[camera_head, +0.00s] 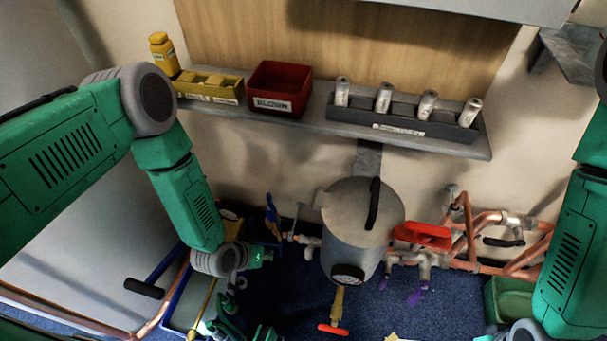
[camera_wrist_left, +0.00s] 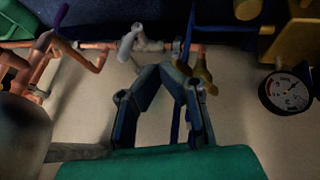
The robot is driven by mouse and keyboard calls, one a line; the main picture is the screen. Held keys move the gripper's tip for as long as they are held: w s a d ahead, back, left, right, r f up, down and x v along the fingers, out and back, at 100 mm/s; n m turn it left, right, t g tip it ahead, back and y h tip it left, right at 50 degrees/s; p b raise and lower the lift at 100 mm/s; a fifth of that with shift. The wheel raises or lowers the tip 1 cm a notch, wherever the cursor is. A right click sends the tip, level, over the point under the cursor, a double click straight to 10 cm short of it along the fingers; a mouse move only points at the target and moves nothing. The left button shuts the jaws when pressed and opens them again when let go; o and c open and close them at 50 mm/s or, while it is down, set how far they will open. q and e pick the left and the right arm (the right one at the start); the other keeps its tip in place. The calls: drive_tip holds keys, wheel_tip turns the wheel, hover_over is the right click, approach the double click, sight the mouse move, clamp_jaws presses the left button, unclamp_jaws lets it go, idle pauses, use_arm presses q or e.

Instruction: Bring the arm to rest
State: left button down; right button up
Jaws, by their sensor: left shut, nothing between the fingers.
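My left arm (camera_head: 185,190) reaches down from the left, bent at the elbow, with its wrist low beside the blue frame. In the left wrist view, my left gripper (camera_wrist_left: 166,70) is shut and empty, its dark blue fingers drawn together at the tips. Copper pipes and a grey fitting (camera_wrist_left: 138,43) lie beyond the tips; I cannot tell if anything touches. My right arm (camera_head: 575,245) comes down at the right edge, and its gripper is outside the picture.
A grey vessel (camera_head: 345,258) with a lid stands centre, with a red-handled valve (camera_head: 423,235) and copper pipes (camera_head: 482,225) to its right. A shelf (camera_head: 310,120) above holds a red bin (camera_head: 280,88), a yellow bin (camera_head: 212,88) and a rack of cylinders. A gauge (camera_wrist_left: 288,92) shows in the left wrist view.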

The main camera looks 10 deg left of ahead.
use_arm(q)
drive_tip(key=s+a+r+g+y+p, duration=0.2)
drive_tip(key=s+a+r+p, duration=0.2)
drive_tip(key=s+r, duration=0.5)
drive_tip(key=s+a+r+g+y+p, duration=0.1)
drive_tip(key=s+a+r+g+p, duration=0.2)
drive_tip(key=r, duration=1)
drive_tip(key=s+a+p, duration=0.2)
drive_tip(key=s+a, duration=0.2)
drive_tip(key=s, duration=0.2)
drive_tip(key=shift+r+m+y, duration=0.25)
drive_tip(key=shift+m+y, duration=0.15)
use_arm(e)
wheel_tip(320, 180, up, 9)
drive_tip(key=shift+a, duration=0.25)
use_arm(q)
drive_tip(key=shift+d, duration=0.15)
use_arm(e)
drive_tip(key=shift+d+r, duration=0.1)
